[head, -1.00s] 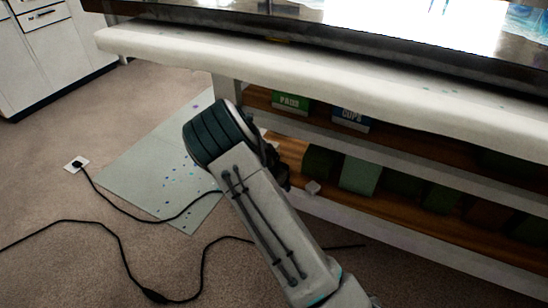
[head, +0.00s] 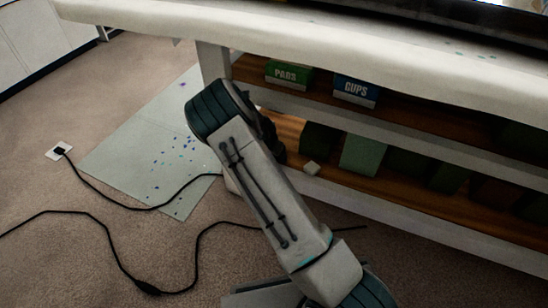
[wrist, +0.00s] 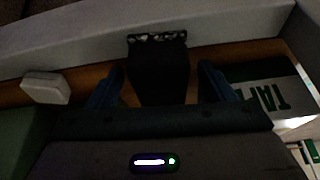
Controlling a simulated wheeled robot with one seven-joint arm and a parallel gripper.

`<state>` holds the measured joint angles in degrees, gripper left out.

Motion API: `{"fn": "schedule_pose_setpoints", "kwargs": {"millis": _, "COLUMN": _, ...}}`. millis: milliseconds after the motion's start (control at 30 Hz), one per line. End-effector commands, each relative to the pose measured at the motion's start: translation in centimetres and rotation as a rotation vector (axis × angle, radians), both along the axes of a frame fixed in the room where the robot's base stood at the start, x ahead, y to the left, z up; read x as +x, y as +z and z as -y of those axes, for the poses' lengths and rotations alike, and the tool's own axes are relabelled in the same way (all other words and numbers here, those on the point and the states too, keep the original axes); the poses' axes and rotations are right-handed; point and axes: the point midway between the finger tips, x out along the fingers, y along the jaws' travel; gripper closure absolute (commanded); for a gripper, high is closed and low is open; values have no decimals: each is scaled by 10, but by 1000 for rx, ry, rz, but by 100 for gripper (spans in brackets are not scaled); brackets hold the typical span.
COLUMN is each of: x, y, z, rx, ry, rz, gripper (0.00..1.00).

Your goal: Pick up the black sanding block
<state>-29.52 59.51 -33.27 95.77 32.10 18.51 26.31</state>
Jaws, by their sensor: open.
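The black sanding block (wrist: 160,72) is in the middle of the wrist view, a dark block with a jagged dark strip along its far edge. It lies on the wooden lower shelf. My gripper (wrist: 161,78) is open, with one blue finger on each side of the block. There are visible gaps between the fingers and the block, and the fingers are not closed on it. In the head view my arm reaches to the shelf's left end, and it hides the block and the fingertips.
A box lettered "TAP…" (wrist: 270,95) is close right of the right finger. A small white block (wrist: 45,87) lies left of the left finger; the head view also shows it (head: 312,168). Green blocks (head: 362,155) stand farther right. A shelf board (head: 400,112) runs above. A black cable (head: 110,243) crosses the carpet.

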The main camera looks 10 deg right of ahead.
Motion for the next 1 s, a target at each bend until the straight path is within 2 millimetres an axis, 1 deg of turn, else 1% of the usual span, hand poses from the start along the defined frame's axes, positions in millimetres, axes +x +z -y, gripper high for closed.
{"fn": "schedule_pose_setpoints", "kwargs": {"millis": 33, "x": 1, "y": -2, "z": 0, "rx": 0, "ry": 0, "rz": 1, "gripper": 25}}
{"fn": "schedule_pose_setpoints", "kwargs": {"millis": 200, "x": 1, "y": -1, "z": 0, "rx": 1, "ry": 0, "rz": 2, "gripper": 25}}
{"fn": "schedule_pose_setpoints", "kwargs": {"millis": 233, "x": 1, "y": -1, "z": 0, "rx": 0, "ry": -1, "rz": 2, "gripper": 30}}
{"fn": "schedule_pose_setpoints", "kwargs": {"millis": 267, "x": 1, "y": -1, "z": 0, "rx": 0, "ry": -1, "rz": 2, "gripper": 38}}
{"fn": "schedule_pose_setpoints", "kwargs": {"millis": 300, "x": 1, "y": -1, "z": 0, "rx": 0, "ry": -1, "rz": 2, "gripper": 50}}
{"fn": "schedule_pose_setpoints", "kwargs": {"millis": 400, "x": 1, "y": 0, "z": 0, "rx": 0, "ry": -1, "rz": 2, "gripper": 73}}
{"fn": "schedule_pose_setpoints", "kwargs": {"millis": 767, "x": 1, "y": 2, "z": 0, "rx": 1, "ry": 0, "rz": 2, "gripper": 74}}
{"fn": "schedule_pose_setpoints", "kwargs": {"millis": 967, "x": 1, "y": 17, "z": 0, "rx": 1, "ry": -1, "rz": 2, "gripper": 74}}
{"fn": "schedule_pose_setpoints", "kwargs": {"millis": 1000, "x": -2, "y": 19, "z": -3, "rx": 2, "ry": 0, "rz": 1, "gripper": 74}}
